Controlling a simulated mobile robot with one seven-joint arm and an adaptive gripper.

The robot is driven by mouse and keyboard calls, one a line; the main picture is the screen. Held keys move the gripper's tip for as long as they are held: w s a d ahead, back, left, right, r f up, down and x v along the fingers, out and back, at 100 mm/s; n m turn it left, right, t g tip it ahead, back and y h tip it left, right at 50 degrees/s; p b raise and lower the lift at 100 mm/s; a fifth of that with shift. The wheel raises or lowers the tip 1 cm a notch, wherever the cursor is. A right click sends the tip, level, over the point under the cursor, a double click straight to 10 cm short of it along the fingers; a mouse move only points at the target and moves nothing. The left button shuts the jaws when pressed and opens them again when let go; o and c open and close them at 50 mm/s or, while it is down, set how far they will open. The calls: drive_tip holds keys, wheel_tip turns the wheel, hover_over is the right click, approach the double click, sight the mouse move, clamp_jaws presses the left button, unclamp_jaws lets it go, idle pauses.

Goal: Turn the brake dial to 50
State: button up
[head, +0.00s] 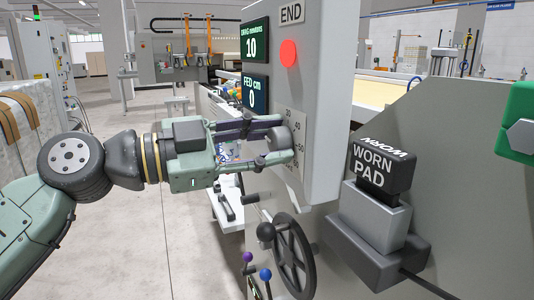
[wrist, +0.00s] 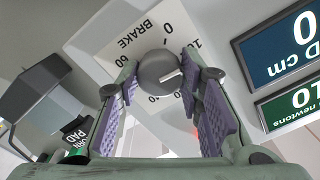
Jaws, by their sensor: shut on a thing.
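The brake dial is a round grey knob (wrist: 158,68) with a white pointer line, on a pale scale plate (wrist: 125,25) marked BRAKE. In the wrist view its pointer aims to the right, towards the side of the plate with the 10 mark; the exact reading is partly hidden by a finger. In the head view the dial (head: 280,138) shows at the plate's left edge, with 40, 50 and 60 visible beside it. My gripper (head: 272,146) is shut on the dial, one purple-padded finger on each side; it also shows in the wrist view (wrist: 163,82).
A green-lettered display (head: 254,43) reads 10 newtons, and the blue one (head: 255,94) reads FED 0 cm. A red light (head: 289,54) is above right. A spoked handwheel (head: 293,255) and knobbed levers sit below. A block marked WORN PAD (head: 381,166) stands right.

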drive_tip(key=m+b, duration=0.2)
drive_tip(key=m, duration=0.2)
drive_tip(key=shift+f+m, duration=0.1)
drive_tip(key=shift+m, duration=0.2)
drive_tip(key=m+b, duration=0.2)
drive_tip(key=m, duration=0.2)
drive_tip(key=shift+m+b, duration=0.3)
drive_tip(key=shift+b, duration=0.1)
drive_tip(key=m+b, duration=0.1)
drive_tip(key=m, duration=0.3)
drive_tip(key=shift+m+b, duration=0.3)
drive_tip(key=shift+b, duration=0.1)
drive_tip(key=m+b, duration=0.1)
drive_tip(key=m, duration=0.3)
drive_tip(key=m+b, duration=0.1)
drive_tip(key=m, duration=0.7)
drive_tip(key=shift+m+b, duration=0.3)
drive_tip(key=m, duration=0.4)
drive_tip(key=shift+m+b, duration=0.3)
drive_tip(key=shift+m, duration=1.8)
